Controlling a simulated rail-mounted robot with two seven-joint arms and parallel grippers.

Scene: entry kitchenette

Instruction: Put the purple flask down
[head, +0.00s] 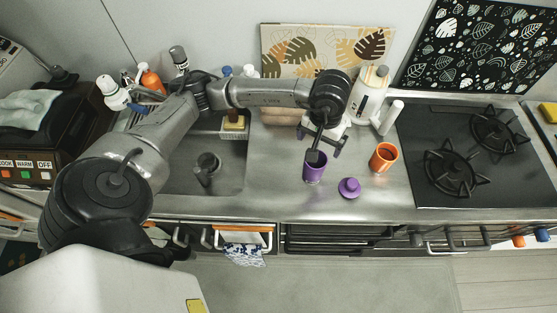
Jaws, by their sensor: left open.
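The purple flask (314,174) stands upright on the steel counter, right of the sink. My left gripper (323,148) is open just above and behind it, with one dark finger overlapping the flask's top in the picture. I cannot tell whether that finger touches the flask. A small purple piece with a knob (349,188), like a lid, lies on the counter to the right of the flask. My right gripper is not in view.
An orange cup (383,157) stands to the right, beside the black gas hob (470,160). A white bottle (369,95) and a white cylinder (391,117) stand behind. The sink (215,160) lies left. The counter's front strip (280,205) is clear.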

